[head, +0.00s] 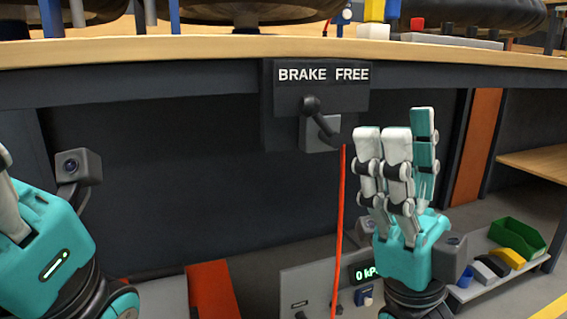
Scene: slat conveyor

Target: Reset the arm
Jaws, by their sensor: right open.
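My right gripper (398,132) stands upright at the right of the head view. Its white and teal fingers point up, apart and empty. It is in front of the dark frame, right of and a little below the brake lever (320,118), and I see no contact. My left gripper (10,205) is at the left edge, mostly cut off, so its fingertips are hidden. The black brake lever slants down to the right from its pivot, under a panel (285,103) lettered "BRAKE FREE".
A wooden conveyor edge (200,50) runs across the top. A red hose (340,220) hangs beside my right gripper to a grey box with a "0 kP" display (366,271). A green bin (517,238) and small coloured parts lie on a low shelf at right.

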